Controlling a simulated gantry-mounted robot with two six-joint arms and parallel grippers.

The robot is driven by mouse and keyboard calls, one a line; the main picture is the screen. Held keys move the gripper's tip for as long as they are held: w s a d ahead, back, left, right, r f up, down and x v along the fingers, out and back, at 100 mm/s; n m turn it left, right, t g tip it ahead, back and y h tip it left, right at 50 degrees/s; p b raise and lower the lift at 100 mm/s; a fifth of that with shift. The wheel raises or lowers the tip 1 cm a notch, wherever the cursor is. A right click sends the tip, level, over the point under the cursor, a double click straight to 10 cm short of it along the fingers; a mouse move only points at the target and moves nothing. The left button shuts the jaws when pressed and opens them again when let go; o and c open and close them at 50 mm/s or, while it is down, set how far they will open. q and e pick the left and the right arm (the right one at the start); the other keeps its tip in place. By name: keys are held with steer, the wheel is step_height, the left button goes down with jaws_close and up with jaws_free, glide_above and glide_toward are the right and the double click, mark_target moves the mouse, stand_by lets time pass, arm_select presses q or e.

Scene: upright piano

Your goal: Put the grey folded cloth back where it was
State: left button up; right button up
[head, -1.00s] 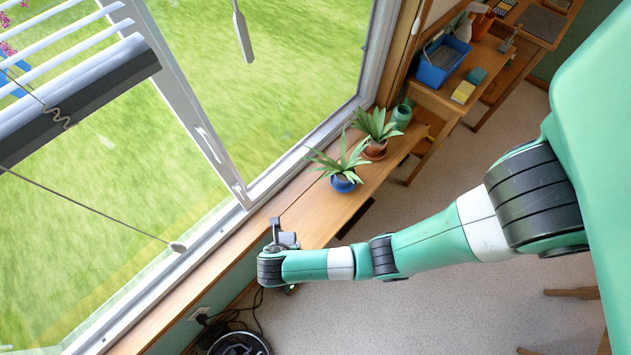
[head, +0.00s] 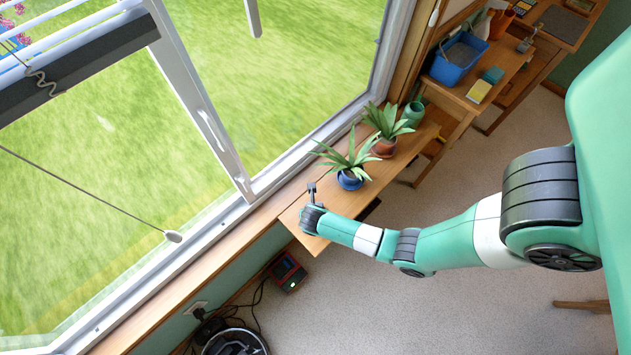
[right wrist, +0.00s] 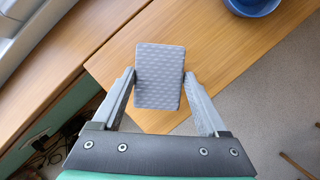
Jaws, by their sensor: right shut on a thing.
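The grey folded cloth (right wrist: 160,65) is a flat rectangle with a dimpled pattern. In the right wrist view it sits between the two fingers of my right gripper (right wrist: 158,80), which is shut on it. Below it in that view is the near end of the wooden bench (right wrist: 230,60). The gap between cloth and wood is hard to judge. In the head view my right gripper (head: 312,190) is over the near end of the bench (head: 385,180), beside the window sill. The cloth cannot be made out clearly there. My left gripper is not in view.
A plant in a blue pot (head: 349,180) stands close to my right gripper, with a plant in a brown pot (head: 384,147) and a green watering can (head: 414,113) beyond. A blue tub (head: 458,58) and sponges (head: 478,92) are farther off. A red device (head: 288,271) is below.

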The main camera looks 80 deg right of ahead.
steer(key=f, duration=0.1)
steer(key=f+b, duration=0.1)
steer(key=f, duration=0.1)
steer(key=shift+s+d+f+b, duration=0.15)
steer(key=shift+d+f+b, duration=0.1)
steer(key=shift+f+b, duration=0.15)
steer(key=shift+r, duration=0.1)
steer(key=o, duration=1.3)
steer(key=shift+o, duration=0.2)
steer(key=p+v, duration=0.6)
steer(key=v, duration=0.6)
